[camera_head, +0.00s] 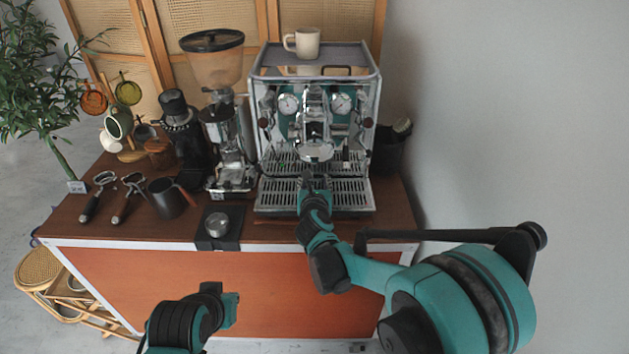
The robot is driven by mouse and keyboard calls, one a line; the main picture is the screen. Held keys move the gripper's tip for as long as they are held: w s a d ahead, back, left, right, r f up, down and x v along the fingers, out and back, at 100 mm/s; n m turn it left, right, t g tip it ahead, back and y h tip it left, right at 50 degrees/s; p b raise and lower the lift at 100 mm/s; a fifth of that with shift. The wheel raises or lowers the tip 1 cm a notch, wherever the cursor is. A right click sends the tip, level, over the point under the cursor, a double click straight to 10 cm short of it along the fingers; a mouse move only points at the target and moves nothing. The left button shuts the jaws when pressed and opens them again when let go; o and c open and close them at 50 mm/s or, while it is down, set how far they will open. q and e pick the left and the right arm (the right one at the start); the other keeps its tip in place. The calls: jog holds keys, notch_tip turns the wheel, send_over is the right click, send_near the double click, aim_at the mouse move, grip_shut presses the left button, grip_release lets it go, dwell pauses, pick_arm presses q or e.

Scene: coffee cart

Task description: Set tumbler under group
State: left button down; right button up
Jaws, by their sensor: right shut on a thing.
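The espresso machine (266,105) stands at the back of the cart, with its chrome group (316,151) at the middle of its front. Its slotted drip tray (348,194) lies below the group. My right gripper (314,184) is over the front middle of the drip tray, just below and in front of the group. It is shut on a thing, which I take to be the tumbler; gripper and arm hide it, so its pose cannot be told. My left gripper (229,302) is low in front of the cart, away from the machine; its jaw opening cannot be made out.
A cream mug (303,43) stands on the machine's top. A grinder (226,135) stands left of the machine, with a dark pitcher (166,199), portafilters (128,198) and a tamper (217,224) on a mat farther forward. A wall is close on the right.

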jog(key=shift+f, duration=0.1)
jog(key=o, duration=1.3)
jog(key=shift+s, duration=0.1)
jog(key=v, duration=1.2)
